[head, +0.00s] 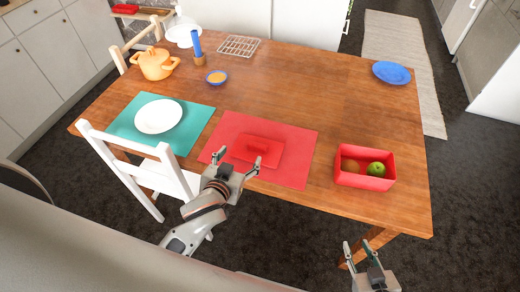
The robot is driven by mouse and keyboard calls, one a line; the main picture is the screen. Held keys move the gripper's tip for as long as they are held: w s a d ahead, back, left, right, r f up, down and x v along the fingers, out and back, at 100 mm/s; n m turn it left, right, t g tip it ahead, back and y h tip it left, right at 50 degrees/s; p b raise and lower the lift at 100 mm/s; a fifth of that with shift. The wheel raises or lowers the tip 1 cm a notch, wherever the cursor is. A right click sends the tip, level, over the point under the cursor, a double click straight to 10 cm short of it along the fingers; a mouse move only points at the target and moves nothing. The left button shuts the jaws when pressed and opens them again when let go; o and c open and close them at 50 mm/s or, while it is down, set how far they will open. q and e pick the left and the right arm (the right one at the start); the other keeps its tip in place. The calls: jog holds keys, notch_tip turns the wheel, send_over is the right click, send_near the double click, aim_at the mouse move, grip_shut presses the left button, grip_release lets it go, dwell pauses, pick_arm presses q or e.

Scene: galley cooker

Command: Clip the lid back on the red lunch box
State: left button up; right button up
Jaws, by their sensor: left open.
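The red lunch box (364,181) stands open on the right part of the wooden table. A green apple (376,169) and a brownish round fruit (350,166) lie inside it. The red lid (270,158), a flat rectangle with a raised block on top, lies on the red placemat (296,172), left of the box. My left gripper (237,160) is open at the placemat's near edge, just in front of the lid. Whether it touches the lid I cannot tell. My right gripper (361,245) is open and empty, low beyond the table's near edge, below the box.
A white plate (158,117) rests on a teal placemat (197,121). An orange pot (155,64), blue pepper mill (196,44), small bowl (216,77) and wire rack (239,46) stand further back. A blue plate (391,72) is far right. A white chair (137,153) stands at the near left edge.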

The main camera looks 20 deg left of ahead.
aim_at(257, 146)
pick_arm(q)
jog(key=w+d, duration=0.2)
jog(key=w, duration=0.1)
jog(key=shift+d+f+t+h, duration=0.2)
jog(key=shift+d+t+h, duration=0.05)
jog(key=shift+t+h, duration=0.05)
jog(key=x, duration=0.5)
jog(key=shift+w+d+f, duration=0.3)
jog(key=c, duration=1.2)
